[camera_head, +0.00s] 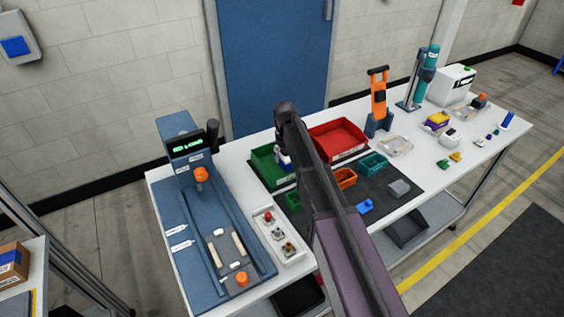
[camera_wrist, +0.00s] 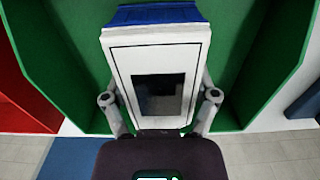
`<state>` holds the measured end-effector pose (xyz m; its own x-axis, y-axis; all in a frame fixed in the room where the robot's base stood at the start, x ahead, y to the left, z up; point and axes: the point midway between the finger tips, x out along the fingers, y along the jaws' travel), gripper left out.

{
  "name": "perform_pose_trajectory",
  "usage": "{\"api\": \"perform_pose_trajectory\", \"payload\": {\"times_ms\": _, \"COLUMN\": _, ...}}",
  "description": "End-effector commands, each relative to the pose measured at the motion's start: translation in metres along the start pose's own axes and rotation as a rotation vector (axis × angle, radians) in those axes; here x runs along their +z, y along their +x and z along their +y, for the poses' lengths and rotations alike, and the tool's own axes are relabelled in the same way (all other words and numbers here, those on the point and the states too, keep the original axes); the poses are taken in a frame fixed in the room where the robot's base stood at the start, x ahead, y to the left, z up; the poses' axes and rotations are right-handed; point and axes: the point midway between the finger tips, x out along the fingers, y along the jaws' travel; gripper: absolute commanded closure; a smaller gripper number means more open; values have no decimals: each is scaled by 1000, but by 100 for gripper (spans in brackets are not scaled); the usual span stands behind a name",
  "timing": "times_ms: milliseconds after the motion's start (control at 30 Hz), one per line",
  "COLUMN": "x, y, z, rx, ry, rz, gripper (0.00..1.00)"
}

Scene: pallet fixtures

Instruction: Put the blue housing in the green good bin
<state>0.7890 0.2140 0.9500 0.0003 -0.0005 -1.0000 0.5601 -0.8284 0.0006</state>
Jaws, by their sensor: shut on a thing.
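My gripper (camera_wrist: 160,100) is shut on the blue housing (camera_wrist: 165,15), a box with a blue end and a white face carrying a dark square window. Its two fingers clasp the box from both sides. The green good bin (camera_wrist: 285,62) surrounds the held housing in the wrist view, its walls showing left and right. I cannot tell how far the housing is above the bin floor. In the head view the green bin (camera_head: 262,162) stands at the table's back, and the housing (camera_head: 284,160) shows white and blue at its right part, partly hidden by my arm.
A red bin (camera_head: 338,140) stands right beside the green one. Small green, orange (camera_head: 345,178) and teal (camera_head: 373,164) trays sit in front. A blue test fixture (camera_head: 195,230) with a lit display is at left. A loose blue part (camera_head: 365,206) lies on the dark mat.

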Motion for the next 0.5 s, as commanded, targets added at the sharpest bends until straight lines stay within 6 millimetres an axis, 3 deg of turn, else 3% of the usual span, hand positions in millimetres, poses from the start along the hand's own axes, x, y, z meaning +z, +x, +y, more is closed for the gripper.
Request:
{"api": "perform_pose_trajectory", "payload": {"times_ms": 100, "x": 0, "y": 10, "z": 0, "rx": 0, "ry": 0, "rz": 0, "gripper": 77}}
{"api": "perform_pose_trajectory", "payload": {"times_ms": 500, "x": 0, "y": 10, "z": 0, "rx": 0, "ry": -1, "rz": 0, "gripper": 77}}
